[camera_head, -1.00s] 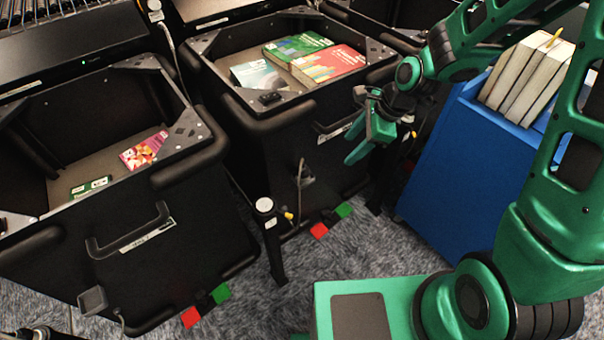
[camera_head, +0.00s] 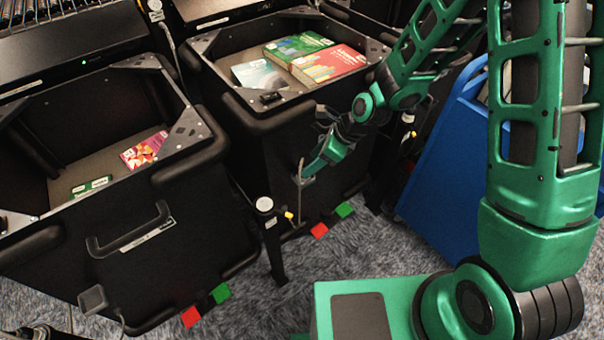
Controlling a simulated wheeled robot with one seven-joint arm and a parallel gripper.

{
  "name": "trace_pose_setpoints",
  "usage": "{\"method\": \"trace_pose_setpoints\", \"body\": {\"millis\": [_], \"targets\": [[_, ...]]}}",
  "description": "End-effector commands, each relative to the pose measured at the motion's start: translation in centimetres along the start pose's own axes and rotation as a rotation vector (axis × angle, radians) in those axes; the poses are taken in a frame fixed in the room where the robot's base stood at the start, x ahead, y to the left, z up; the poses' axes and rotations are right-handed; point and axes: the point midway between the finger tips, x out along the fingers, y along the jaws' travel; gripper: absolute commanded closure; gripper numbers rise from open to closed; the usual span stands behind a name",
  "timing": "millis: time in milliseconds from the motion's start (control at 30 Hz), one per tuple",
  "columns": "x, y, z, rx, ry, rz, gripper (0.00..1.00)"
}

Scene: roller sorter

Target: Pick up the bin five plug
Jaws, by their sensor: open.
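My gripper (camera_head: 312,168) is open at the front of the middle black bin (camera_head: 262,150), with its green fingers pointing down and left. A small grey plug (camera_head: 304,179) on a thin cable hangs against that bin's front face. The fingertips overlap the plug in the picture and partly hide it. I cannot tell whether they touch it or stand around it. Another square grey plug (camera_head: 93,299) sits low on the front of the left black bin (camera_head: 185,235). No bin number is readable, so I cannot tell which plug is bin five's.
A short black post (camera_head: 272,240) with a white top stands between the bins. A blue cart (camera_head: 440,190) stands right, partly behind my arm. The middle bin holds books (camera_head: 325,63); the left bin holds small boxes (camera_head: 144,150).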

Motion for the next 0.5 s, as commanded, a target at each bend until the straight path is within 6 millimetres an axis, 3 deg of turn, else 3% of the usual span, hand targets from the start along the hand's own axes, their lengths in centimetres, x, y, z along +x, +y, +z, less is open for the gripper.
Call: {"method": "trace_pose_setpoints", "body": {"millis": [300,500], "targets": [[3.9,0.3,-0.2,-0.001,0.002,0.003,0.47],[4.5,0.3,-0.2,0.000,0.001,0.001,0.47]]}}
